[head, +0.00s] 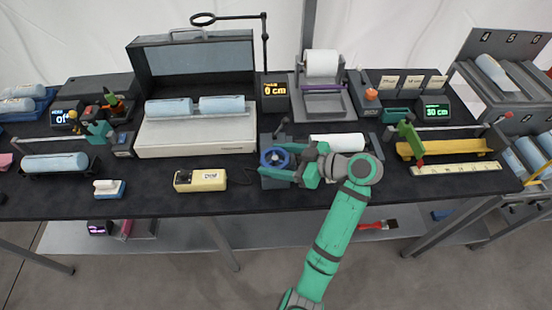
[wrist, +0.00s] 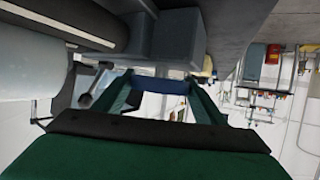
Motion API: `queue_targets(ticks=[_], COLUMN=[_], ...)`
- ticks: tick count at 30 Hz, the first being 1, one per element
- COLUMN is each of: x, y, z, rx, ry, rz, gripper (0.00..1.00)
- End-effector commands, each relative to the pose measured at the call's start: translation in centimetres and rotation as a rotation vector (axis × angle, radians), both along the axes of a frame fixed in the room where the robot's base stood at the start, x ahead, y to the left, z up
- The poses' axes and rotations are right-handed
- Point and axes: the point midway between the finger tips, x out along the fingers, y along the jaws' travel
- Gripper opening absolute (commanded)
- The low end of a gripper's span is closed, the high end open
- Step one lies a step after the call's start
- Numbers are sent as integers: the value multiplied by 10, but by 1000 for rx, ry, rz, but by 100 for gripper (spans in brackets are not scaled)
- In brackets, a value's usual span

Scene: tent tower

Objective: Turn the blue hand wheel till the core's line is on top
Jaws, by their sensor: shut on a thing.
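The blue hand wheel (head: 275,158) is on the left end of a dark stand at the table's front middle. My green gripper (head: 303,170) is at the wheel's right side, shut on its rim. In the wrist view, a blue strip of the wheel (wrist: 162,86) shows between the two fingers (wrist: 161,90). A white roll (head: 337,142) lies just behind my wrist, and a pale roll also shows in the wrist view (wrist: 35,68). My gripper and wrist hide part of the stand. I cannot make out a line on the core.
A yellow meter (head: 200,180) lies left of the wheel. A white machine (head: 196,135) with two pale rolls stands behind it. A yellow tray (head: 445,148) and a ruler (head: 455,169) are to the right. The table's front edge is below my gripper.

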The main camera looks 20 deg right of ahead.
Motion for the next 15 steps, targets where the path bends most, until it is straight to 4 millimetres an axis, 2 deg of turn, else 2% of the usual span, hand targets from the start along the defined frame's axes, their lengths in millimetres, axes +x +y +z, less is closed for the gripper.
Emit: queue_targets(ticks=[12,13,15], x=[0,0,0], y=[0,0,0], z=[-3,-3,-3], rx=[1,1,1], ry=[8,8,7], rz=[6,6,6], gripper=[42,69,83])
